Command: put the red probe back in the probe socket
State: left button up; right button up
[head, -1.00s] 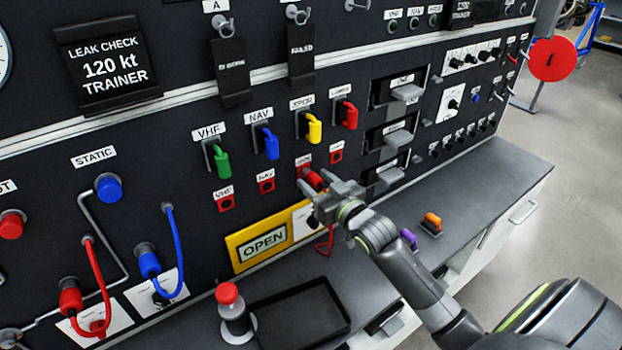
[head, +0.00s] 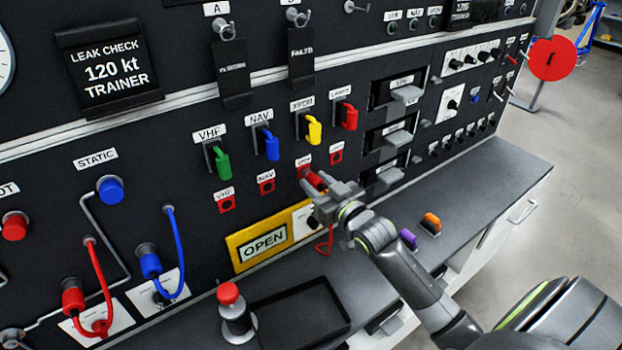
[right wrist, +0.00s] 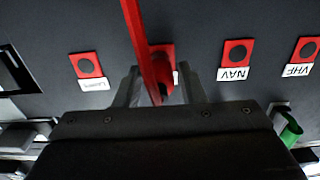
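The red probe (head: 316,180) sticks out from the panel at the third red socket of the lower row, under a small label. Its red cord (head: 328,243) hangs below it. In the right wrist view the probe (right wrist: 163,72) stands in front of a red socket plate (right wrist: 160,50), with the cord crossing in front. My right gripper (head: 318,188) is around the probe. In the right wrist view its fingers (right wrist: 158,85) stand on both sides of the probe with visible gaps, so it looks open. How deep the probe sits is hidden. My left gripper is not in view.
Other red sockets (head: 267,187) flank the probe. A yellow OPEN sign (head: 263,245) is below. A black tray (head: 300,313) and a red-topped knob (head: 229,295) are on the counter.

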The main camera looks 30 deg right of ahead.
aim_at(319, 186)
grip_shut()
jog(key=shift+s, duration=0.15)
jog(key=shift+s+p, duration=0.35)
jog(key=shift+s, duration=0.1)
jog(key=shift+s, duration=0.1)
jog(key=shift+s+d+r+p, duration=0.1)
jog(key=shift+s+p, duration=0.5)
jog(key=shift+s, duration=0.8)
jog(key=shift+f, duration=0.25)
